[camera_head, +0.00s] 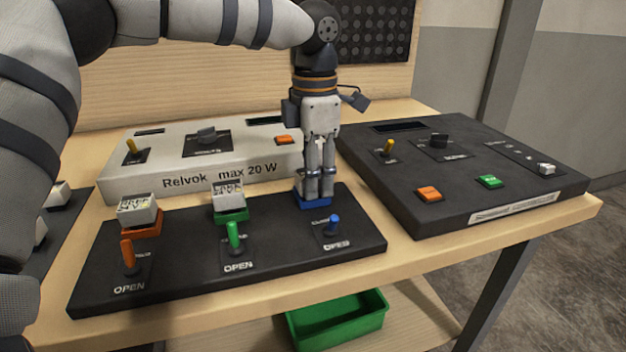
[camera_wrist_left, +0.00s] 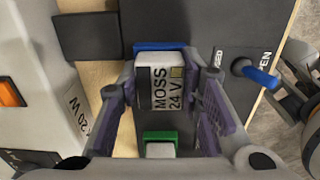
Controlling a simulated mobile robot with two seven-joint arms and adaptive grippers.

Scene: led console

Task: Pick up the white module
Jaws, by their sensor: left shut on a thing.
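The white module (camera_wrist_left: 160,88) reads "MOSS 24 V" and shows in the left wrist view between the fingers of my left gripper (camera_wrist_left: 165,112). In the head view my left gripper (camera_head: 319,182) points straight down and is shut on this module, which the fingers mostly hide. The module is over the blue socket (camera_head: 313,203) on the black panel (camera_head: 185,268); whether it is seated or lifted slightly I cannot tell. Two similar white modules sit on the orange socket (camera_head: 142,229) and the green socket (camera_head: 232,214).
Orange, green and blue (camera_head: 334,226) levers stand in front of the sockets. A light console (camera_head: 190,180) marked "Relvok max 20 W" is behind, and a dark console (camera_head: 465,180) is at the right. A green bin (camera_head: 337,322) sits below the table.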

